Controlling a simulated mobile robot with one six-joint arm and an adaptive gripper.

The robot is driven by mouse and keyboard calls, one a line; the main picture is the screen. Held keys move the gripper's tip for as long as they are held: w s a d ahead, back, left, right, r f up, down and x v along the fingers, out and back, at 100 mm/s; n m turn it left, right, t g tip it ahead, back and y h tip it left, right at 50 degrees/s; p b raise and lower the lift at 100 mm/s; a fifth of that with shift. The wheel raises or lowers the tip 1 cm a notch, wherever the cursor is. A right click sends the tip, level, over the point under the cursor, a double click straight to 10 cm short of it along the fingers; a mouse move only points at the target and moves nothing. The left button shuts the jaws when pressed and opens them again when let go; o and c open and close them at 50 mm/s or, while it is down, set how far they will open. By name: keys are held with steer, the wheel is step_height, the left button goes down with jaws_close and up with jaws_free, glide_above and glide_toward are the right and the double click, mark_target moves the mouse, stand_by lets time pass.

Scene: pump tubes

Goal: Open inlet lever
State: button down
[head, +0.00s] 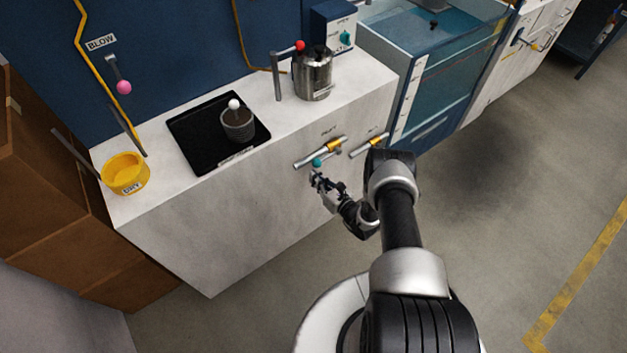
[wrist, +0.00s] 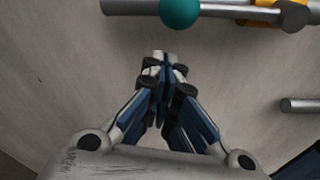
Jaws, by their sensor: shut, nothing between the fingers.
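A horizontal metal pipe with a yellow valve body (head: 334,145) is mounted on the front of the white cabinet, under a small label too small to read. A teal ball knob (head: 317,162) sits at this pipe; in the wrist view the knob (wrist: 180,12) is at the top edge, in front of the pipe (wrist: 130,6). My gripper (head: 315,175) is just below the knob, apart from it. In the wrist view its fingertips (wrist: 163,57) are together and empty, pointing at the cabinet face.
A second pipe with a yellow valve (head: 372,142) is to the right. On the counter stand a yellow bowl (head: 125,174), a black tray (head: 187,137) with a dark cup (head: 237,126), and a metal pot (head: 313,76). A blue tank (head: 450,65) stands to the right. Floor there is open.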

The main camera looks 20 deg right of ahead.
steer(key=f+p+v, duration=0.1)
steer(key=p+v, duration=0.2)
steer(key=v, duration=0.7)
steer(key=w+a+r+n+g+y, duration=0.2)
steer(key=w+a+r+n+y, duration=0.15)
steer(key=r, duration=0.55)
steer(key=w+a+r+n+g+y, duration=0.25)
steer(key=r+n, duration=0.25)
steer(key=r, duration=0.3)
steer(key=s+a+r+n+g+y, duration=0.1)
steer(key=s+a+r+n+g, duration=0.3)
steer(key=r, duration=0.5)
steer(key=s+a+r+n+g, duration=0.2)
steer(key=a+r+n+g, duration=0.2)
steer(key=a+r+n, duration=0.45)
steer(key=s+r+n+g+h, duration=0.3)
steer(key=s+r+n+h, duration=0.25)
steer(key=s+r, duration=0.65)
steer(key=s+d+r+n+t+h, duration=0.2)
steer(key=s+d+n+h, duration=0.1)
steer(key=s, duration=0.3)
steer(key=s+d+r+n+t+h, duration=0.2)
steer(key=s+d+r+n+h, duration=0.1)
steer(key=s, duration=0.4)
steer(key=shift+s+d+r+n+t+h, duration=0.2)
steer(key=shift+s+d+n+t+h, duration=0.25)
steer(key=shift+d+n, duration=0.6)
